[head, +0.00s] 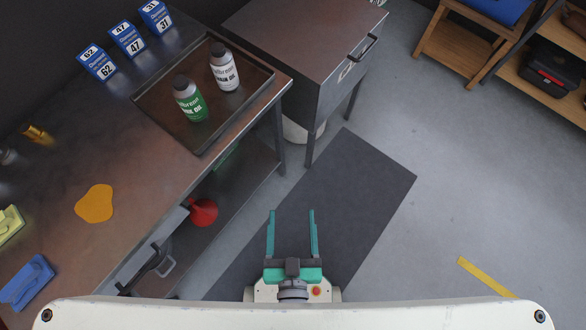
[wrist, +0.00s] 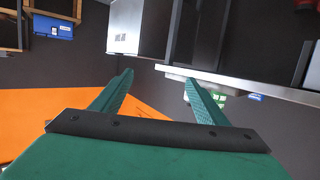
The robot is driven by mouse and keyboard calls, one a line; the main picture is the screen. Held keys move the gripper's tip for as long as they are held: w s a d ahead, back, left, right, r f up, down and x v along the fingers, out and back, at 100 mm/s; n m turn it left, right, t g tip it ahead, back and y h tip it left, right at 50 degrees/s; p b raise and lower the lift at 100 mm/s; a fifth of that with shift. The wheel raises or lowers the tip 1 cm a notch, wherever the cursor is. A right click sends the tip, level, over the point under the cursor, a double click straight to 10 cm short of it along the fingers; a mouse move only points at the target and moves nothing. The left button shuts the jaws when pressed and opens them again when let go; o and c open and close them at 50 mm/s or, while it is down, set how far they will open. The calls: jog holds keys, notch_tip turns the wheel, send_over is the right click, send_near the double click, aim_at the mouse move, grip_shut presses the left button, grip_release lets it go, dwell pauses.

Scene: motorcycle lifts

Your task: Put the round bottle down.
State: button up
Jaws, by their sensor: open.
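Two round bottles stand upright on a dark tray (head: 160,108) on the workbench: a green-labelled bottle (head: 189,103) with a dark cap, and a white-and-grey bottle (head: 224,70) with a dark cap behind it to the right. Both labels end in "OIL". My gripper (head: 291,213) is open and empty, over the floor mat to the right of the bench and well apart from both bottles. In the wrist view my gripper (wrist: 158,82) shows two spread teal fingers with nothing between them. No bottle is clear enough to identify there.
The workbench (head: 130,155) also holds blue-and-white numbered boxes (head: 128,40), an orange spill (head: 96,204), a brass-coloured piece (head: 37,134) and a blue item (head: 27,283). A red funnel (head: 203,212) is on the lower shelf. A metal cabinet (head: 300,35) adjoins the bench.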

jog(key=v, duration=0.4)
jog(key=shift+d+r, duration=0.1)
jog(key=shift+r, duration=0.05)
dwell(0.4)
